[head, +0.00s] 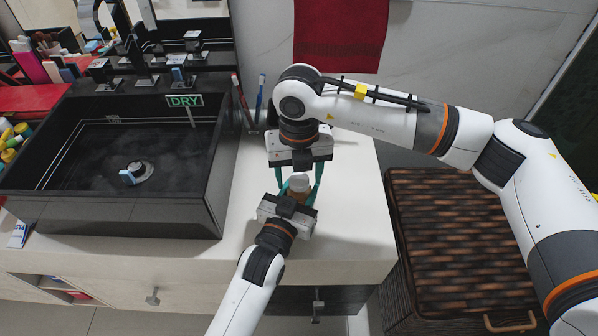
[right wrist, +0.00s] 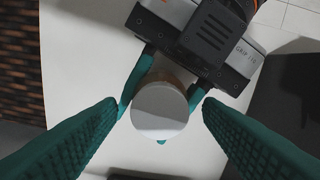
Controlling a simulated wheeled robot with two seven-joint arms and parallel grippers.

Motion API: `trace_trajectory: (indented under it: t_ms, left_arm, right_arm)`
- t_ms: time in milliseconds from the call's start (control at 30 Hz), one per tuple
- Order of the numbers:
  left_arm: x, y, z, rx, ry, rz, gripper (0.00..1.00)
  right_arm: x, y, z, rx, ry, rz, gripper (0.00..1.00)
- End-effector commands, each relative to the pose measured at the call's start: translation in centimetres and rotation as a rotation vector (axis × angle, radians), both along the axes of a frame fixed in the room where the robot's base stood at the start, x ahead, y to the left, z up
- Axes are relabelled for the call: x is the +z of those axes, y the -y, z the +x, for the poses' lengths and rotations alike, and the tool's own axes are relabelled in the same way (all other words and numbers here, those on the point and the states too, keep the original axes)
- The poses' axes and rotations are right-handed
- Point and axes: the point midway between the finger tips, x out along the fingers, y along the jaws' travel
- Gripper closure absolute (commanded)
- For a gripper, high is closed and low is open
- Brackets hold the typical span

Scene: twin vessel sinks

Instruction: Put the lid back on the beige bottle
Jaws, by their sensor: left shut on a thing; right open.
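The beige bottle (head: 299,195) stands on the white counter with the white lid (head: 299,181) at its top. In the right wrist view the round lid (right wrist: 160,108) covers most of the bottle (right wrist: 172,73); I cannot tell how firmly it is seated. My left gripper (head: 293,198) is shut on the bottle, its teal fingers on either side, also in the right wrist view (right wrist: 165,90). My right gripper (head: 301,180) points down from above and is open. Its two teal fingers (right wrist: 160,108) are apart, one on each side of the lid, with visible gaps.
A black sink (head: 110,205) with a green DRY sign (head: 185,101) lies left. A cup with toothbrushes (head: 250,122) stands behind, near my right gripper. A brown wicker hamper (head: 455,230) is right of the counter (head: 358,225). A red towel (head: 340,35) hangs behind.

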Motion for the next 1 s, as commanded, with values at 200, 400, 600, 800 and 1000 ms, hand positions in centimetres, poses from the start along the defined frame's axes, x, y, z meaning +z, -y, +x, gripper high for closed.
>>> trace_trajectory:
  t_ms: [200, 400, 600, 800, 1000]
  left_arm:
    - [0.0, 0.0, 0.0, 0.000, -0.001, -0.001, 1.00]
    - [0.0, 0.0, 0.0, 0.000, -0.001, 0.000, 1.00]
    - [0.0, 0.0, 0.0, 0.000, -0.001, 0.000, 1.00]
    - [0.0, 0.0, 0.0, 0.000, -0.001, 0.000, 1.00]
    - [0.0, 0.0, 0.0, 0.000, 0.000, 0.000, 1.00]
  right_arm:
    - [0.9, 0.0, 0.0, 0.000, 0.001, 0.000, 0.39]
    - [4.5, 0.0, 0.1, 0.000, 0.004, 0.001, 0.39]
    - [8.7, 0.0, 0.1, 0.001, 0.003, 0.000, 0.39]
    - [11.3, 0.0, 0.1, 0.000, 0.001, 0.000, 0.39]
    - [12.0, 0.0, 0.0, 0.000, -0.001, 0.000, 0.39]
